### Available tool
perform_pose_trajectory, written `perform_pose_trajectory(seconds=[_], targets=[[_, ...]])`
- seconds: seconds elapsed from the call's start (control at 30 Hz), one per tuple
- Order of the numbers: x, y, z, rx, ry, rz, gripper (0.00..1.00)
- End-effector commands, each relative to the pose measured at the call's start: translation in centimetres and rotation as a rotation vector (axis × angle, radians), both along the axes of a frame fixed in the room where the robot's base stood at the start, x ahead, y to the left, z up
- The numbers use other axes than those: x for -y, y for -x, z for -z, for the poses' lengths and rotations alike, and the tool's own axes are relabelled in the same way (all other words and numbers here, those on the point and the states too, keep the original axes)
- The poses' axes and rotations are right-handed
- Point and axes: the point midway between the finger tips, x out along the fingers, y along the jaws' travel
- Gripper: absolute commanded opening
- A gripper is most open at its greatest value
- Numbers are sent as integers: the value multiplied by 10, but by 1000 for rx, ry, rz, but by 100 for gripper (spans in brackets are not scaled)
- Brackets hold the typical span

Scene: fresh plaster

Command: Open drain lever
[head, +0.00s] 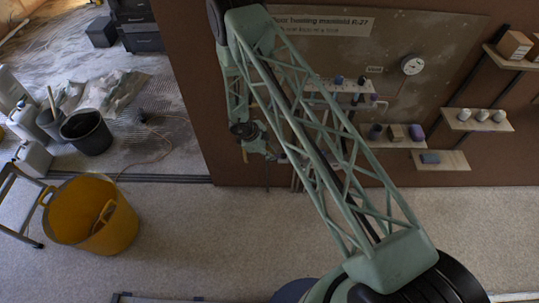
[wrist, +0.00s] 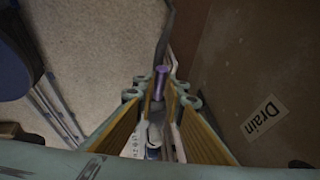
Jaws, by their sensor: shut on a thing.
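In the wrist view, a purple lever (wrist: 161,80) stands between the fingertips of my gripper (wrist: 160,93), which is shut on it. I take it as the drain lever, as a "Drain" label (wrist: 265,118) is on the brown wall to its right. A pale fitting (wrist: 155,132) shows between the yellow finger pads, partly hidden by them. In the head view my gripper (head: 256,146) is small, at the left edge of the heating manifold board (head: 445,50). The lever cannot be made out there.
A round gauge (head: 412,65) and shelves with small caps (head: 478,116) are on the wall to the right. A yellow tub (head: 92,215) and a black bucket (head: 87,132) stand at left. The carpeted floor (head: 200,240) in front of the wall is clear.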

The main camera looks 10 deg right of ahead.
Motion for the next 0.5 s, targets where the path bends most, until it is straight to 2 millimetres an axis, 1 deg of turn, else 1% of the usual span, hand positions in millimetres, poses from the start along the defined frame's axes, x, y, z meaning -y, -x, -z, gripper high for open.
perform_pose_trajectory(seconds=[0.2,0.23,0.33,0.37,0.5], targets=[[0,0,0,1,0,0,0],[0,0,0,1,0,0,13],[0,0,0,1,0,0,22],[0,0,0,1,0,0,24],[0,0,0,0,0,-1,24]])
